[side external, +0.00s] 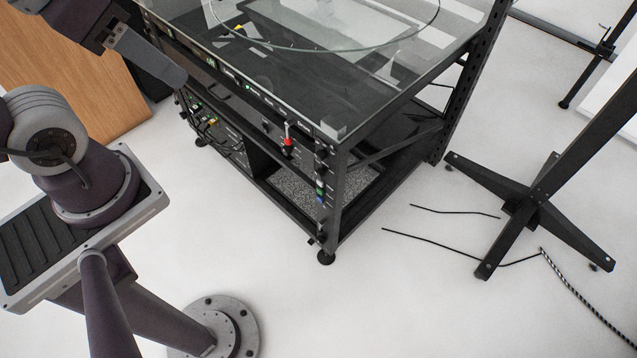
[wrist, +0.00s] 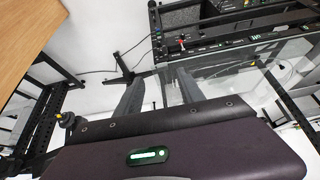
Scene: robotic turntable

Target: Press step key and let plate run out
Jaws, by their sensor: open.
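The round glass plate (side external: 310,50) lies on top of the black rack (side external: 338,200) in the side view; its far part is cut off by the frame. A narrow control strip (side external: 262,95) with small green lights runs along the rack's front top edge. I cannot tell which key on it is the step key. My gripper (side external: 170,72) is at the upper left, close to the strip's left end; contact cannot be made out. In the wrist view the two grey fingers of my gripper (wrist: 160,80) stand apart with nothing between them.
A red-topped lever (side external: 288,146) projects from the rack's front below the strip. A black stand (side external: 530,198) and loose cables (side external: 445,240) are on the white floor at right. A wooden panel (side external: 60,65) stands at left.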

